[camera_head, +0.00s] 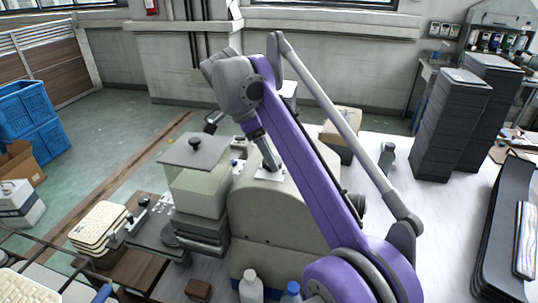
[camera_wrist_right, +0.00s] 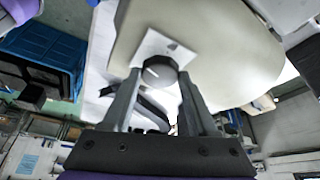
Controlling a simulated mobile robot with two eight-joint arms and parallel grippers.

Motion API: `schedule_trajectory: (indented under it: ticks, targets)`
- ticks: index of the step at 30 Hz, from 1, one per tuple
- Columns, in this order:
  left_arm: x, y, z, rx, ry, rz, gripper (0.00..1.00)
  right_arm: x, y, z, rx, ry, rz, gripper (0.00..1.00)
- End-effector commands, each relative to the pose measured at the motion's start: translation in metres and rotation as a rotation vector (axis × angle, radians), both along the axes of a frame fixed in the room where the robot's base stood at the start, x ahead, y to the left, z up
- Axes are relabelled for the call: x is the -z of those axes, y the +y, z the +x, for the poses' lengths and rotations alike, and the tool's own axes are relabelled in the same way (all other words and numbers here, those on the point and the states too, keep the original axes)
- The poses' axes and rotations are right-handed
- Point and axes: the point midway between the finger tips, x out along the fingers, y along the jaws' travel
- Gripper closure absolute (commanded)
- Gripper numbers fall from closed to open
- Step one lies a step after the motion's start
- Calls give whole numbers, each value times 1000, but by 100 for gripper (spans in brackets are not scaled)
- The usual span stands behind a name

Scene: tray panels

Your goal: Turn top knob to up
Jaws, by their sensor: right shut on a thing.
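A dark round knob (camera_wrist_right: 159,72) with a pale line on its face sits on a small white plate (camera_wrist_right: 160,46). The plate is on a rounded beige housing (camera_head: 262,220), and it also shows in the head view (camera_head: 270,174). A small grey mark is on the plate beside the knob. My right gripper (camera_wrist_right: 159,78) is shut on the knob, with one finger on each side. In the head view my right gripper (camera_head: 271,164) reaches down to the plate from the purple arm, and the knob is hidden there. My left gripper is not in view.
A clear box with a grey lid (camera_head: 196,151) stands left of the housing. A white bottle (camera_head: 251,287) and a blue-capped bottle (camera_head: 291,293) stand in front. Stacked dark trays (camera_head: 452,120) are at the right.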

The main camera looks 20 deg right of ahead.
Motion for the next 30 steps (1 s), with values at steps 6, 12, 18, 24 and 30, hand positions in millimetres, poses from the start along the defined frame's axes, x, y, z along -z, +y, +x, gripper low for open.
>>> schedule_trajectory:
  ticks: [6,12,18,24,30]
  targets:
    - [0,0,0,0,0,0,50,1,-1,2,207,1,2,97]
    - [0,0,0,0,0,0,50,1,-1,4,396,2,2,97]
    - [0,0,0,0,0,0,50,1,-3,5,584,0,2,97]
    - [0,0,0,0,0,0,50,1,-4,6,752,1,3,97]
    - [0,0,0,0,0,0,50,1,-4,7,873,0,2,97]
